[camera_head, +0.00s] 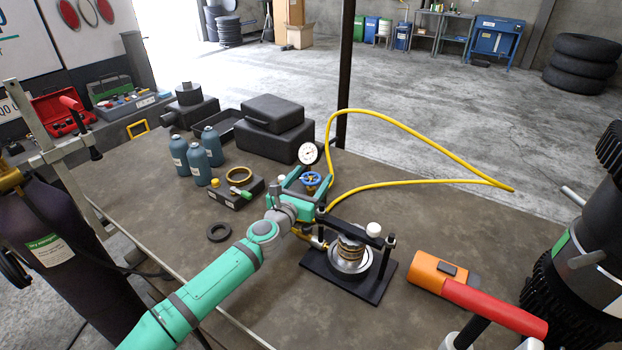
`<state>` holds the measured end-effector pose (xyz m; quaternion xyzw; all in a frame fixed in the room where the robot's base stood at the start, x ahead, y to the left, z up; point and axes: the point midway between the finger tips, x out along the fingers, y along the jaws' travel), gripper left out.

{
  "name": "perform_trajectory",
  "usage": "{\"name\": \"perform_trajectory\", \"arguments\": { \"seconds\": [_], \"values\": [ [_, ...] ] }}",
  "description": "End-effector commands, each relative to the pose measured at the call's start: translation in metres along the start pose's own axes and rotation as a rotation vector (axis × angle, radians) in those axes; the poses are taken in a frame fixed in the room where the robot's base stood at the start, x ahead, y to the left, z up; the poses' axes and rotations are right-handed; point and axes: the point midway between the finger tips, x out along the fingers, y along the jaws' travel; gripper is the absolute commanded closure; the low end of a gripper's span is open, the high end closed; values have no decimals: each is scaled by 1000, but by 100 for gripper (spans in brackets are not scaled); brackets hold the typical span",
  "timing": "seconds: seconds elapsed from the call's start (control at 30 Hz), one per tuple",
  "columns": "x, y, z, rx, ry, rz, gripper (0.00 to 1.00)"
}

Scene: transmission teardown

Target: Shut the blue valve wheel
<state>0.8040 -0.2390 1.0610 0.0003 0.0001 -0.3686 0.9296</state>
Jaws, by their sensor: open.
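The blue valve wheel (312,178) sits on a small fitting near the middle of the table, just below a white-faced pressure gauge (309,153). My green arm reaches in from the lower left, and my gripper (306,181) is at the wheel. The gripper is open, with green parts showing to the left and right of the wheel. I cannot tell whether the fingers touch its rim. The lower part of the fitting is partly hidden behind my wrist.
A black press frame (378,285) holding a stack of rings stands just right of my wrist. A yellow hose (420,140) loops from the fitting.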

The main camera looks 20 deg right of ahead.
Motion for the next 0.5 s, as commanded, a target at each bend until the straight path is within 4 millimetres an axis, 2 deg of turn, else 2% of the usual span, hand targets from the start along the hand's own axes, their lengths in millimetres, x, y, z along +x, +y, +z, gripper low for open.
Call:
{"name": "perform_trajectory", "arguments": {
  "seconds": [0.2, 0.37, 0.4, 0.5],
  "values": [
    [0, 0, 0, -1, 0, 0, 31],
    [0, 0, 0, -1, 0, 0, 70],
    [0, 0, 0, -1, 0, 0, 73],
    [0, 0, 0, -1, 0, -1, 73]
  ]
}}
